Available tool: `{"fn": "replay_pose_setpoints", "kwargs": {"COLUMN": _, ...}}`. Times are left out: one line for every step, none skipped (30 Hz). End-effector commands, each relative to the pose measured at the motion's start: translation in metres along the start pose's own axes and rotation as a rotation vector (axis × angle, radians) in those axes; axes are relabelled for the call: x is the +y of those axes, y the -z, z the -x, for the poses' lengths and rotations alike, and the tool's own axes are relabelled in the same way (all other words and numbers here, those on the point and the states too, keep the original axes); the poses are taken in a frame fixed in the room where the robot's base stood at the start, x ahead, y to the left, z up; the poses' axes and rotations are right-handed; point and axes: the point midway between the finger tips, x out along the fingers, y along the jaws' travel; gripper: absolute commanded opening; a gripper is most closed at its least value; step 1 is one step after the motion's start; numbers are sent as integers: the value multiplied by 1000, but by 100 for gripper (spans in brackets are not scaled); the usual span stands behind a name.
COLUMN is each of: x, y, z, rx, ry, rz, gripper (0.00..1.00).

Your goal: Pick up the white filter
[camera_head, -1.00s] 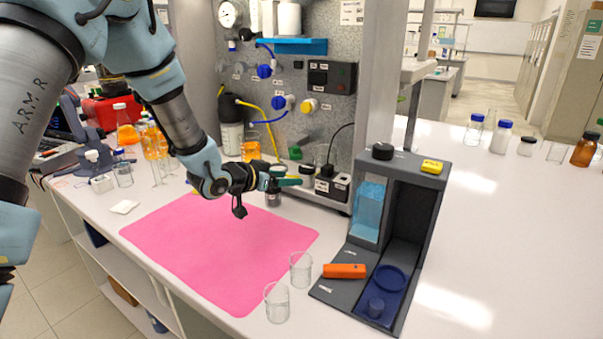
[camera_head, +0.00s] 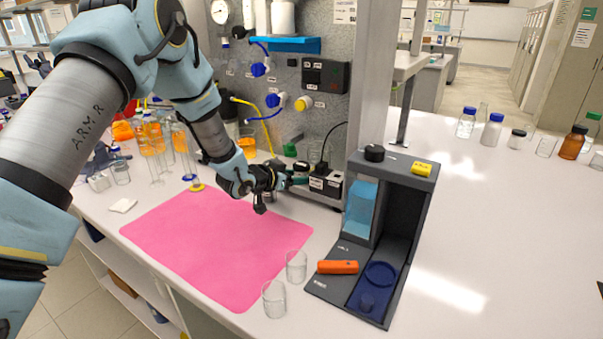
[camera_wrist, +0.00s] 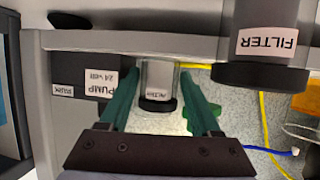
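A small pale cylinder labelled FILTER (camera_wrist: 158,80) with a black end stands between my gripper's fingertips in the wrist view. My gripper (camera_wrist: 159,76) has two green fingers, apart, one on each side of it. I cannot tell whether they touch it. A larger grey cylinder, also labelled FILTER (camera_wrist: 266,42), with a dark end is to the right of the fingers. In the head view my gripper (camera_head: 297,181) reaches low to the front of the rig, beside the pump box (camera_head: 326,184). My arm and gripper largely hide the small cylinder there.
A pink mat (camera_head: 215,245) lies in front of the rig, largely clear. Two glass beakers (camera_head: 296,266) stand at its right edge. A dark grey device (camera_head: 400,215) with an orange piece (camera_head: 338,267) is farther right. Glassware with orange liquid stands at left.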

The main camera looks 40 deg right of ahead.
Motion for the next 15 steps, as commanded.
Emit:
{"fn": "replay_pose_setpoints", "kwargs": {"x": 0, "y": 0, "z": 0, "rx": 0, "ry": 0, "rz": 0, "gripper": 60}}
{"fn": "replay_pose_setpoints", "kwargs": {"x": 0, "y": 0, "z": 0, "rx": 0, "ry": 0, "rz": 0, "gripper": 56}}
{"fn": "replay_pose_setpoints", "kwargs": {"x": 0, "y": 0, "z": 0, "rx": 0, "ry": 0, "rz": 0, "gripper": 52}}
{"fn": "replay_pose_setpoints", "kwargs": {"x": 0, "y": 0, "z": 0, "rx": 0, "ry": 0, "rz": 0, "gripper": 48}}
{"fn": "replay_pose_setpoints", "kwargs": {"x": 0, "y": 0, "z": 0, "rx": 0, "ry": 0, "rz": 0, "gripper": 45}}
{"fn": "replay_pose_setpoints", "kwargs": {"x": 0, "y": 0, "z": 0, "rx": 0, "ry": 0, "rz": 0, "gripper": 41}}
{"fn": "replay_pose_setpoints", "kwargs": {"x": 0, "y": 0, "z": 0, "rx": 0, "ry": 0, "rz": 0, "gripper": 37}}
{"fn": "replay_pose_setpoints", "kwargs": {"x": 0, "y": 0, "z": 0, "rx": 0, "ry": 0, "rz": 0, "gripper": 34}}
{"fn": "replay_pose_setpoints", "kwargs": {"x": 0, "y": 0, "z": 0, "rx": 0, "ry": 0, "rz": 0, "gripper": 29}}
{"fn": "replay_pose_setpoints", "kwargs": {"x": 0, "y": 0, "z": 0, "rx": 0, "ry": 0, "rz": 0, "gripper": 26}}
{"fn": "replay_pose_setpoints", "kwargs": {"x": 0, "y": 0, "z": 0, "rx": 0, "ry": 0, "rz": 0, "gripper": 23}}
{"fn": "replay_pose_setpoints", "kwargs": {"x": 0, "y": 0, "z": 0, "rx": 0, "ry": 0, "rz": 0, "gripper": 18}}
{"fn": "replay_pose_setpoints", "kwargs": {"x": 0, "y": 0, "z": 0, "rx": 0, "ry": 0, "rz": 0, "gripper": 15}}
{"fn": "replay_pose_setpoints", "kwargs": {"x": 0, "y": 0, "z": 0, "rx": 0, "ry": 0, "rz": 0, "gripper": 11}}
{"fn": "replay_pose_setpoints", "kwargs": {"x": 0, "y": 0, "z": 0, "rx": 0, "ry": 0, "rz": 0, "gripper": 7}}
